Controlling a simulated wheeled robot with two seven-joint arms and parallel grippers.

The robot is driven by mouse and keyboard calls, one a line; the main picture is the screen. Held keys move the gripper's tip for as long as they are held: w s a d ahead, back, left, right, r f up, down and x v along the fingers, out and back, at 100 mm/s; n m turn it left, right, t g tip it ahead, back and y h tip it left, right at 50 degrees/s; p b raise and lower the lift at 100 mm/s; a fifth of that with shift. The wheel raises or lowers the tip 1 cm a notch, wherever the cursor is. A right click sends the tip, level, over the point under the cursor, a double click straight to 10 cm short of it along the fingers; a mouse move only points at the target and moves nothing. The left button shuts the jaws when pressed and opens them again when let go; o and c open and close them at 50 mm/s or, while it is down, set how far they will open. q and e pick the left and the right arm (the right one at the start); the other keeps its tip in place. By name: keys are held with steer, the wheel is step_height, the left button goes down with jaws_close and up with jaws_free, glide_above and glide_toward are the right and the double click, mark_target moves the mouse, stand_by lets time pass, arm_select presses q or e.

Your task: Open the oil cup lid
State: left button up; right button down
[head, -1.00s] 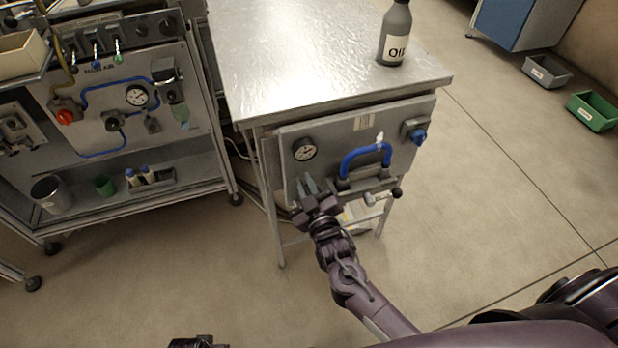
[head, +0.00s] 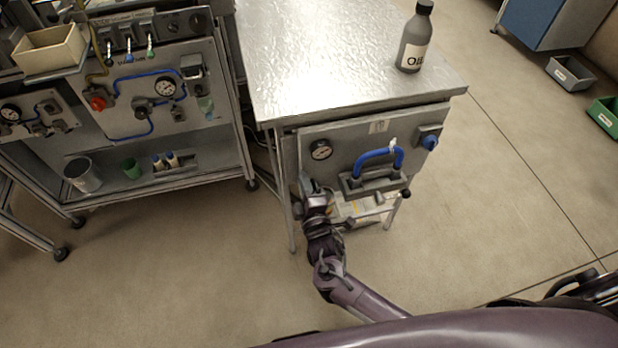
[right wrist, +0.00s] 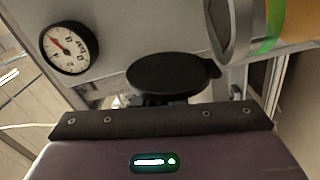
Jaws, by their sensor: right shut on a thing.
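A flat, dark round disc with a small tab on its right, seemingly the oil cup lid (right wrist: 165,75), shows in the right wrist view just beyond my gripper body. In the head view it cannot be made out clearly behind the gripper. My right gripper (head: 311,187) is at the lower left corner of the grey panel (head: 345,140), below the gauge (head: 321,150). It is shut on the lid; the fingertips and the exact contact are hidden. The cup body under the lid is mostly hidden. My left gripper is not in view.
A blue hose (head: 377,157) and a blue knob (head: 430,140) are on the panel, right of my gripper. An oil bottle (head: 414,42) stands on the metal table (head: 310,70). A wheeled rack (head: 215,150) stands to the left. The floor in front is clear.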

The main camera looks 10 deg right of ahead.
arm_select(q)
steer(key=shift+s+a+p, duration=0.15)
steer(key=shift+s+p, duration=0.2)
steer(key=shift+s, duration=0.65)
arm_select(e)
steer(key=n, duration=0.1)
steer(key=a+n, duration=0.1)
steer(key=n, duration=0.1)
steer(key=shift+a+f, duration=0.15)
steer(key=shift+f, duration=0.15)
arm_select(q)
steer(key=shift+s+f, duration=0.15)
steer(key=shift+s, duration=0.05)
arm_select(e)
steer(key=c, duration=1.5)
jaws_free()
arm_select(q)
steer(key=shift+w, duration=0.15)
